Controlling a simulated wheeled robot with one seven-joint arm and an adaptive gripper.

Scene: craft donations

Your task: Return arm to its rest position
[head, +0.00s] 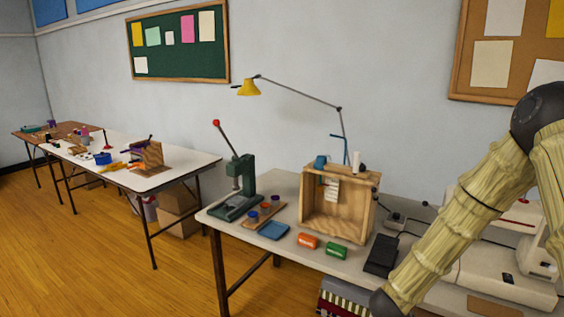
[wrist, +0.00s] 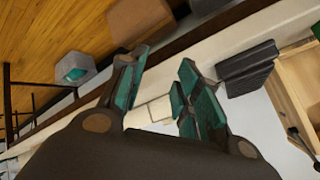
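My arm (head: 460,215) crosses the right side of the head view, over the near table, and runs down past the bottom edge. My gripper is outside the head view. In the wrist view my gripper (wrist: 163,62) has its two teal-padded fingers spread apart, with nothing held between them. The table edge and the floor show beyond the fingers.
Floor (head: 100,260) at the left is clear.

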